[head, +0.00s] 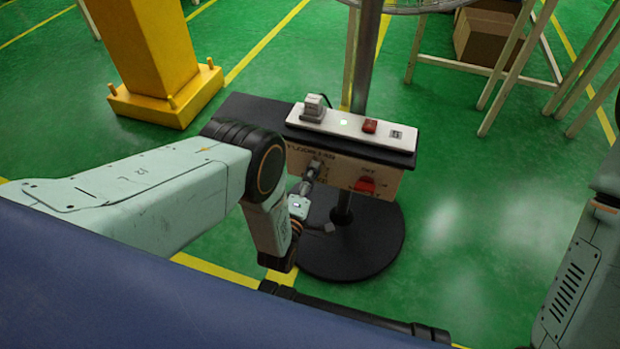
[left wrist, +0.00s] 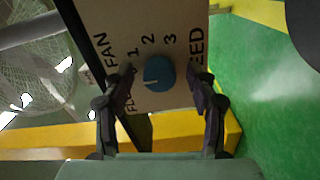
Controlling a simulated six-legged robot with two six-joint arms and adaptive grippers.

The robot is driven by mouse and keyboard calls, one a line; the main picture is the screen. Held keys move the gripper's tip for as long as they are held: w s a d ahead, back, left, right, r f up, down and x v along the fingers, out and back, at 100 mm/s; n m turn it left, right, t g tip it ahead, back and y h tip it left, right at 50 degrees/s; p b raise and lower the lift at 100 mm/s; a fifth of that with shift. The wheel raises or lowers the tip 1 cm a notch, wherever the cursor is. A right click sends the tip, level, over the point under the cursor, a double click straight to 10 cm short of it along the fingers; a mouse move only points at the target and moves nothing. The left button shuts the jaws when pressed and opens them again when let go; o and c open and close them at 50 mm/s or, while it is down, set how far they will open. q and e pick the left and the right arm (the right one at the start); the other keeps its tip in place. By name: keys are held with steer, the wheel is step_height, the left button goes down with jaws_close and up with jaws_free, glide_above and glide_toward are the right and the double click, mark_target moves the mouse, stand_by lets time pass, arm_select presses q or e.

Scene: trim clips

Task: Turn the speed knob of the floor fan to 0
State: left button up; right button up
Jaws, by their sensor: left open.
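The floor fan's control box (head: 345,170) is mounted on a metal pole above a round black base (head: 350,262) in the head view. In the left wrist view its tan panel (left wrist: 180,98) carries a round blue speed knob (left wrist: 158,72), with the figures 1, 2 and 3 around it. A pale mark on the knob's face points left, below the 1; no 0 is legible. My left gripper (head: 313,172) is open in front of the panel; its fingers (left wrist: 160,105) stand apart on either side of the knob, with gaps visible. In the head view the knob is hidden by the gripper.
A white power strip (head: 350,124) with a grey plug (head: 313,108) and a red switch lies on the box. A red switch (head: 366,185) is on the front panel. A yellow post (head: 150,50) and wooden stands with a cardboard box (head: 487,35) are behind.

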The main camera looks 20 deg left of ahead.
arm_select(q)
steer(key=shift+s, duration=0.1)
steer(key=s, duration=1.2)
steer(key=shift+a, duration=0.2)
steer(key=shift+w, duration=0.1)
